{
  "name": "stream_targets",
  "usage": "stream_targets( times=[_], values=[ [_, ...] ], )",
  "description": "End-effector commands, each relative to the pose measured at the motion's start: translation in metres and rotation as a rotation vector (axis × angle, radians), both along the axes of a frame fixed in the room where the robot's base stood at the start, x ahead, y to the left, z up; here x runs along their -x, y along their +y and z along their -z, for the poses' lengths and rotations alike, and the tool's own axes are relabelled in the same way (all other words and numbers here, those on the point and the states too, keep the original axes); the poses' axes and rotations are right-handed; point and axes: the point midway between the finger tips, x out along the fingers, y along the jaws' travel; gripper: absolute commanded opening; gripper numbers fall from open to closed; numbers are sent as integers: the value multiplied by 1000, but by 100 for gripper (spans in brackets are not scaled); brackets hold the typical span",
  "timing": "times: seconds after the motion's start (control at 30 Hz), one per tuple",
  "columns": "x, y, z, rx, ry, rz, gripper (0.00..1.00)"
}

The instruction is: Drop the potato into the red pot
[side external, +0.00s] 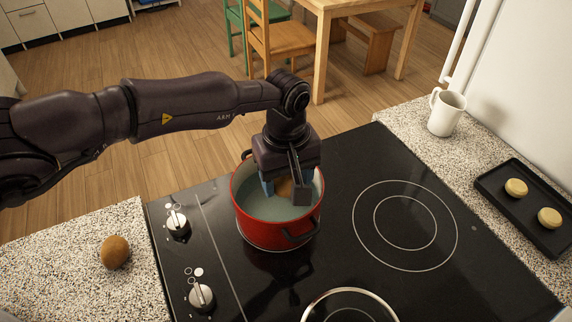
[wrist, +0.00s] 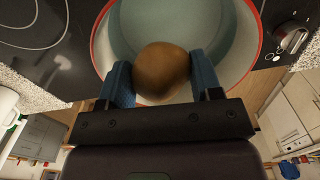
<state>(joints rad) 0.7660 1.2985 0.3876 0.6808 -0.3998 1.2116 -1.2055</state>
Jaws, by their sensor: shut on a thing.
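The red pot (side external: 254,231) stands on the black stovetop, with a pale inside and a dark handle at the front. My gripper (side external: 283,188) points down into the pot's opening. A brown potato (wrist: 162,70) is between the two blue fingers of my gripper (wrist: 163,84), which are shut on it. In the side view the held potato (side external: 284,187) is partly hidden by my gripper. It is over the pot's inside, within the rim as seen from the wrist. A second brown potato (side external: 115,252) lies on the speckled counter at the left.
The stovetop (side external: 340,255) has knobs (side external: 202,297) at its left and a round lid or pan rim (side external: 350,300) at the front. A white mug (side external: 446,113) and a black tray (side external: 515,215) with two round pale items stand at the right. The right burner is clear.

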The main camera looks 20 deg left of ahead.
Motion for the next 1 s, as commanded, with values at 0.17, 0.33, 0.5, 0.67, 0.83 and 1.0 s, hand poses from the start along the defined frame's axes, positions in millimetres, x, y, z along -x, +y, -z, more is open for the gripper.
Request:
stream_targets(
  times=[0.17,0.33,0.5,0.67,0.83,1.0],
  values=[
    [0,0,3,1,-1,0,34],
    [0,0,3,1,-1,0,61],
    [0,0,3,0,-1,0,89],
    [0,0,3,1,-1,0,89],
    [0,0,-4,1,-2,0,89],
    [-1,-1,-34,4,-5,0,89]
  ],
)
